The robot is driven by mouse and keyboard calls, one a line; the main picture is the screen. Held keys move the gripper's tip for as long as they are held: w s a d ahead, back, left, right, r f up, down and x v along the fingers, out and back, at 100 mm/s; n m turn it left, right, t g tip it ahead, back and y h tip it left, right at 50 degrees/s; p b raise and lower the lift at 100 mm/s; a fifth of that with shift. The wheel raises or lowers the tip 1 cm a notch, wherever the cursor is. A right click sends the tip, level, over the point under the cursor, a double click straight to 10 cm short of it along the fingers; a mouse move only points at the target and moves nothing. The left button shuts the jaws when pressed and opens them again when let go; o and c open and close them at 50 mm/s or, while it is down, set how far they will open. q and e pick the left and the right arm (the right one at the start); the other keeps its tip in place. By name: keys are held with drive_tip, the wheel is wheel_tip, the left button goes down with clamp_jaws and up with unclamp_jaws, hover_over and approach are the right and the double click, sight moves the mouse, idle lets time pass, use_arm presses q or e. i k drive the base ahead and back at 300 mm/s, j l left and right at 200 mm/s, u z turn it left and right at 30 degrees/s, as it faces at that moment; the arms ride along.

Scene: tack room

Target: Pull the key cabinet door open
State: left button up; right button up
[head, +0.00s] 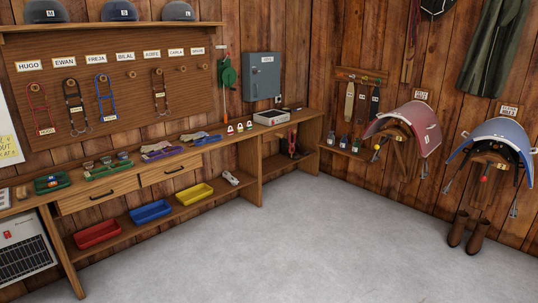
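The key cabinet (262,77) is a grey-blue metal box on the plank wall at the back, above the right part of the long wooden counter. Its door looks shut, with a small label near the top. A small pale part (277,99) shows at its lower right edge; I cannot tell if it is a handle. Neither of my grippers shows in the head view.
The counter (225,137) runs below the cabinet, with a white box (271,117) and small padlocks on top. A green reel (227,74) hangs left of the cabinet. Saddles (408,125) hang on the right wall. The grey floor (290,235) in front is clear.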

sight(266, 84)
drive_tip(key=i, duration=2.05)
drive_tip(key=i+z, duration=0.15)
drive_tip(key=i, duration=0.45)
drive_tip(key=i+z, duration=0.2)
drive_tip(key=i, duration=0.4)
drive_tip(key=i+j+z, duration=0.15)
drive_tip(key=i, duration=0.45)
drive_tip(key=i+j+z, duration=0.2)
drive_tip(key=i, duration=0.4)
